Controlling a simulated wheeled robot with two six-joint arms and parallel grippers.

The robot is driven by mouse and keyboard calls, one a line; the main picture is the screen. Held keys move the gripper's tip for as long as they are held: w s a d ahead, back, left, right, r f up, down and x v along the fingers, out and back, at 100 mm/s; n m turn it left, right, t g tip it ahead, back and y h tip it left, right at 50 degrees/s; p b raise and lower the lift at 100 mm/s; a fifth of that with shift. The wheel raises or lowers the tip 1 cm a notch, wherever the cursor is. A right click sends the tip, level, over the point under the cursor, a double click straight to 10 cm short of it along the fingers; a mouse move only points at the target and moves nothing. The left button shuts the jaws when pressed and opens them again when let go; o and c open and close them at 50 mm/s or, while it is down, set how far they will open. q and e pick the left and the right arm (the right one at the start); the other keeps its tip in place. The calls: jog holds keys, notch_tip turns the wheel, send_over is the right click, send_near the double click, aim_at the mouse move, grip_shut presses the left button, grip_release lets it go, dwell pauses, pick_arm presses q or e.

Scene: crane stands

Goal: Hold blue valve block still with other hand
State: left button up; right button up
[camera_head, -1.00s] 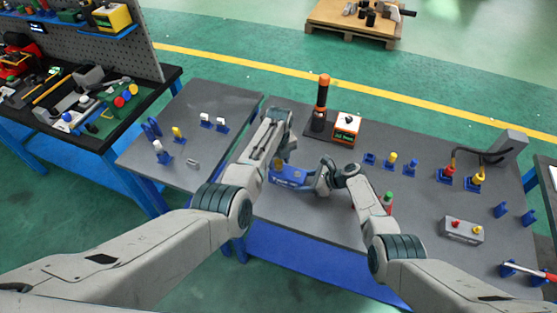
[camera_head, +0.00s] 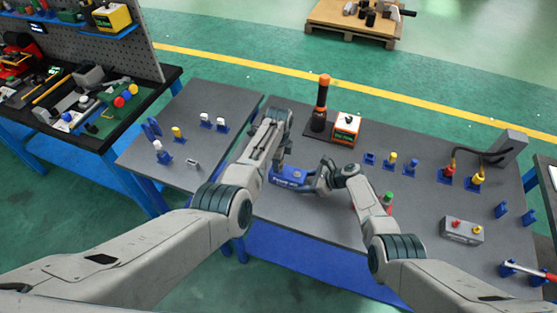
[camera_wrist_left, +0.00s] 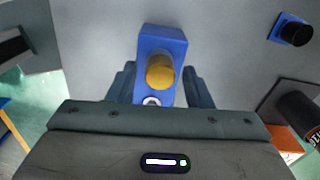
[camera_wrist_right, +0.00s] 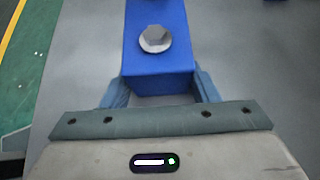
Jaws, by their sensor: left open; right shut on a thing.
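The blue valve block (camera_head: 291,176) is at the left part of the main table, between my two grippers. My right gripper (camera_head: 320,183) is shut on its right end. In the right wrist view the block (camera_wrist_right: 157,62) sits between the fingers, with a silver hex bolt head (camera_wrist_right: 155,39) on top. My left gripper (camera_head: 279,165) is open at the block's left end. In the left wrist view the block (camera_wrist_left: 161,40) reaches between the open fingers (camera_wrist_left: 160,78), with a yellow round knob (camera_wrist_left: 160,72) on it. Finger contact on this side cannot be told.
An orange-topped black cylinder (camera_head: 322,98) and an orange-and-white device (camera_head: 346,128) stand behind the block. Small blue holders (camera_head: 370,158), a grey box (camera_head: 462,231) and a green-topped piece (camera_head: 388,198) are to the right. A side table (camera_head: 205,100) adjoins on the left.

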pick_arm(q)
jog(key=n, duration=1.3)
dwell(0.4)
jog(key=c, duration=1)
jog(key=m, duration=0.4)
jog(key=shift+m, duration=0.4)
grip_shut()
jog(key=shift+m, duration=0.7)
jog(key=m, duration=0.3)
jog(key=shift+m, duration=0.4)
